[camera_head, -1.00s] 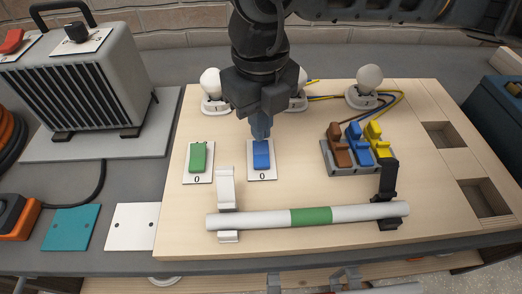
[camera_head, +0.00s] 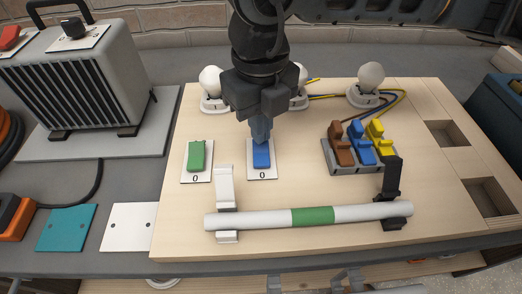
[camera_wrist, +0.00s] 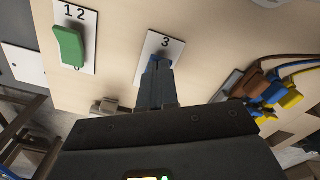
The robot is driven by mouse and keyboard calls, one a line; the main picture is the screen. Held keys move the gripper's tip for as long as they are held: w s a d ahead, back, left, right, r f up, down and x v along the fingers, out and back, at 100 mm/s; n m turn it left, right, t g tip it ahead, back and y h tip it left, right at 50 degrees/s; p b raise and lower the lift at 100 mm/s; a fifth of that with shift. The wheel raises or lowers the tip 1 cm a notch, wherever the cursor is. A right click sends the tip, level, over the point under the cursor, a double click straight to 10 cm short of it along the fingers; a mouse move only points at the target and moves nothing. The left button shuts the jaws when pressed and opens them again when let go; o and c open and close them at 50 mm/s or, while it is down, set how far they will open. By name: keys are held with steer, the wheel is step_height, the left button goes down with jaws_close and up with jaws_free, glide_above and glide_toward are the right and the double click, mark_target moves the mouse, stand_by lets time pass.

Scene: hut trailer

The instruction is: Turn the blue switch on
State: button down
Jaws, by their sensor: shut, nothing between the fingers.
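The blue switch (camera_head: 261,157) is a rocker on a white plate marked 0 at its near end, on the wooden board. In the wrist view its plate (camera_wrist: 150,49) shows a 3 at the other end, and my fingers hide most of the rocker. My gripper (camera_head: 262,138) is shut and empty, pointing down at the far end of the blue switch. Its fingertips (camera_wrist: 158,64) are at the rocker; whether they press on it I cannot tell.
A green switch (camera_head: 196,155) stands left of the blue one. A white tube with a green band (camera_head: 312,216) lies in clips in front. Brown, blue and yellow lever connectors (camera_head: 360,145) stand to the right. White bulbs (camera_head: 370,77) stand behind.

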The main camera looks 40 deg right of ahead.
steer(key=shift+f+b, duration=0.6)
stand_by(0.3)
steer(key=shift+r+p, duration=1.25)
steer(key=shift+r, duration=2.35)
